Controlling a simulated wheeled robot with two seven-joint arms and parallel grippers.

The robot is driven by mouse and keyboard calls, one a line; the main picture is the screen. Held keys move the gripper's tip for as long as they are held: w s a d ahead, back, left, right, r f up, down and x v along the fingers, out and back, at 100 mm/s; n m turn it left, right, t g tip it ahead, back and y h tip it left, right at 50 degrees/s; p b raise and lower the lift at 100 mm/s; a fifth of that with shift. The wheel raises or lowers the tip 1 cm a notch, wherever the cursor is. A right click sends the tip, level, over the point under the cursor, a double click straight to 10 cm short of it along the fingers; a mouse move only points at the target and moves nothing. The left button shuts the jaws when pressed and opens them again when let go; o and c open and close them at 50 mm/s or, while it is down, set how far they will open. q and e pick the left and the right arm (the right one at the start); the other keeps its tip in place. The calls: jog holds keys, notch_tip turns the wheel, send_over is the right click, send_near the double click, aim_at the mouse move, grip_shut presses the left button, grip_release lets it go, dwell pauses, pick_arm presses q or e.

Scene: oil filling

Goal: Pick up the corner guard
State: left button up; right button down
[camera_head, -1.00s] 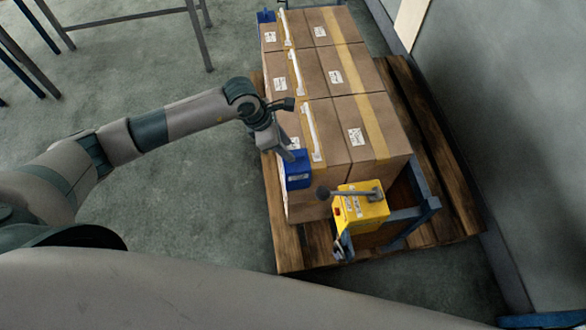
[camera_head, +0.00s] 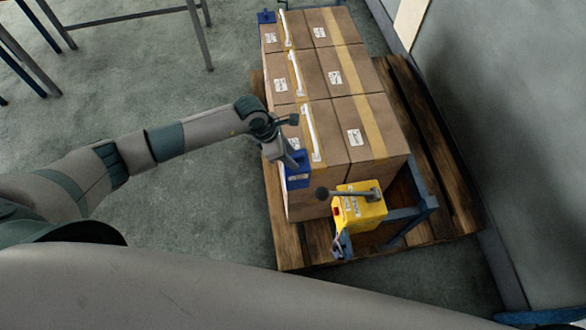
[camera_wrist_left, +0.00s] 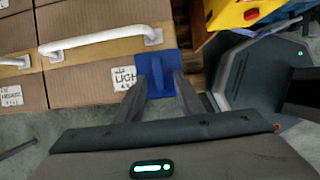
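The blue corner guard (camera_head: 298,180) sits on the near left top corner of the stacked cardboard boxes. It also shows in the left wrist view (camera_wrist_left: 160,66), directly ahead of the fingers. My left gripper (camera_head: 292,158) is at the guard's upper side, pointing down at it. In the left wrist view the two fingers (camera_wrist_left: 168,72) are apart, with blue guard surface showing between them. I cannot tell whether they touch it. A second blue piece (camera_head: 266,17) is at the stack's far left corner.
The boxes (camera_head: 325,120) stand on a wooden pallet (camera_head: 289,246). A yellow device (camera_head: 360,208) with a lever is close right of the guard, by a blue-grey frame (camera_head: 426,204).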

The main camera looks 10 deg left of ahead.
jog(key=shift+a, duration=0.1)
pick_arm(q)
grip_shut()
pick_arm(e)
jog(key=shift+s+a, duration=0.25)
